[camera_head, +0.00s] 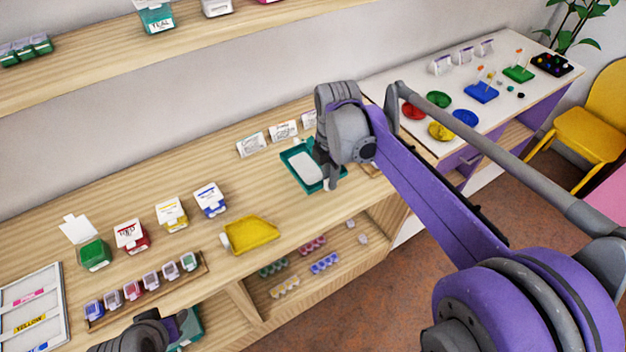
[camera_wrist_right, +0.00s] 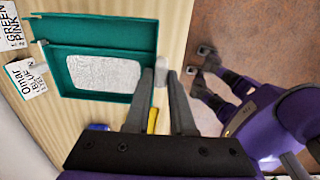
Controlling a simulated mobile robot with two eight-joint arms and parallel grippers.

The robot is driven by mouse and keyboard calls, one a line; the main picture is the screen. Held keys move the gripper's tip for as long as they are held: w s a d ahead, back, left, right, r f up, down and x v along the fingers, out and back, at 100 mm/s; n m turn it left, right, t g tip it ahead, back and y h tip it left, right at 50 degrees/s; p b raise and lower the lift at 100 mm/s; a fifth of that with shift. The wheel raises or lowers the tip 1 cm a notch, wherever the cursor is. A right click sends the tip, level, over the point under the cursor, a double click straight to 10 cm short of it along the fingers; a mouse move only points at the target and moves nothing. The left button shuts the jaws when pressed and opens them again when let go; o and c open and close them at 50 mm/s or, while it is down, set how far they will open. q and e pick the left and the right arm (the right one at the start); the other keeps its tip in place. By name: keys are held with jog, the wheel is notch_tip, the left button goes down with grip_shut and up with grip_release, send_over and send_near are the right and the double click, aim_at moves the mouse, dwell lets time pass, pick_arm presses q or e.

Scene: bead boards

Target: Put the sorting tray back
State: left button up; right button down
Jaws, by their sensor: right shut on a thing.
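The sorting tray, a teal tray with a white textured floor, lies on the wooden counter in the head view (camera_head: 287,156). It also fills the upper left of the right wrist view (camera_wrist_right: 95,27). Whether the tray is lifted off the counter I cannot tell. My left arm shows only in part at the bottom left of the head view; its fingertips cannot be made out.
A yellow scoop-like tray (camera_head: 252,235) lies near the counter's front edge. Label cards (camera_head: 283,131) stand behind the teal tray. Several bead boxes (camera_head: 131,236) and a rack of small jars (camera_head: 150,284) stand at left. A white table (camera_head: 400,72) with coloured dishes stands at right.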

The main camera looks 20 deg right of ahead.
jog(key=f, duration=0.4)
jog(key=shift+s+f, duration=0.1)
jog(key=shift+s, duration=0.2)
pick_arm(q)
jog(key=shift+s+f, duration=0.35)
pick_arm(e)
jog(key=shift+w+f, duration=0.1)
jog(key=shift+f, duration=2.15)
jog(key=shift+f+b, duration=0.2)
jog(key=shift+b, duration=0.15)
pick_arm(q)
jog(key=shift+f, duration=0.15)
pick_arm(e)
jog(key=c, duration=0.8)
grip_release()
jog(key=shift+o, duration=0.2)
jog(key=shift+r, duration=0.15)
